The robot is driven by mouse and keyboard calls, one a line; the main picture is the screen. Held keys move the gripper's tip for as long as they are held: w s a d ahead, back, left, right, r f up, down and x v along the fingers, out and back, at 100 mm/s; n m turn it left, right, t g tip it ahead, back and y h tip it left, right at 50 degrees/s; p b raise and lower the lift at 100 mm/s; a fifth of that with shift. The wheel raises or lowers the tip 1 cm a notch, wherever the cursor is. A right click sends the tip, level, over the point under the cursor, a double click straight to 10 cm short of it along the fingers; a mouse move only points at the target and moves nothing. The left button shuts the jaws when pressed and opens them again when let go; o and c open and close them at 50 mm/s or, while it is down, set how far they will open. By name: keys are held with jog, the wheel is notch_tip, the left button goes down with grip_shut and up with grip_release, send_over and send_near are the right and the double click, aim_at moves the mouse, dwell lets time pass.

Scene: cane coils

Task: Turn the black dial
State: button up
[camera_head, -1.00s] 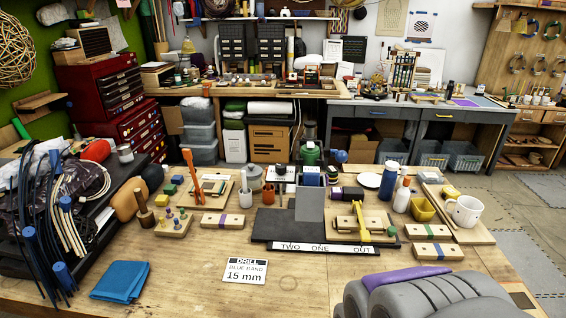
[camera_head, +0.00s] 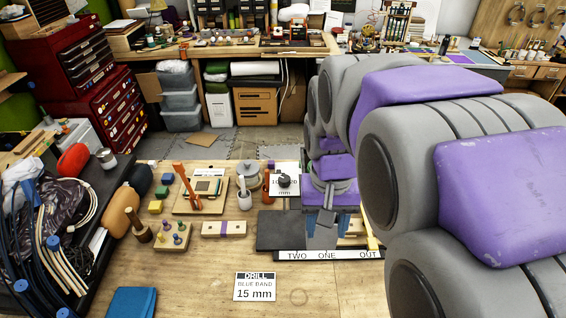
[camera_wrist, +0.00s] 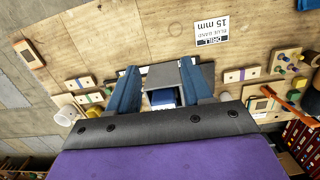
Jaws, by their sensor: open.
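The black dial (camera_head: 284,181) is a round dark knob on a white plate (camera_head: 285,192) with partly readable "mm" lettering, near the table's middle in the head view. I cannot make it out in the wrist view. My gripper (camera_head: 326,225) is to the right of the dial and nearer the camera, pointing down and apart from it. In the wrist view my gripper (camera_wrist: 160,88) has its two blue fingers spread, with a grey panel and a blue block (camera_wrist: 162,97) visible between them. Nothing is visibly held.
A dark grey base with a "TWO ONE OUT" strip (camera_head: 325,255) lies below my gripper. A grey cup with a stick (camera_head: 244,198) and an orange tool (camera_head: 186,188) stand left of the dial. A "DRILL 15 mm" card (camera_head: 255,287) lies in front. The front table is mostly clear.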

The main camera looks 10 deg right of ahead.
jog(key=w+r+m, duration=0.1)
jog(key=w+r, duration=0.2)
jog(key=w, duration=0.8)
jog(key=m+t, duration=0.1)
send_over(284, 178)
jog(key=f, duration=0.2)
notch_tip(284, 178, down, 16)
jog(key=shift+w+f+b, duration=0.1)
jog(key=shift+f+b, duration=0.1)
jog(key=shift+b, duration=0.6)
jog(key=shift+c, duration=0.3)
jog(key=c, duration=0.7)
jog(key=shift+m, duration=0.3)
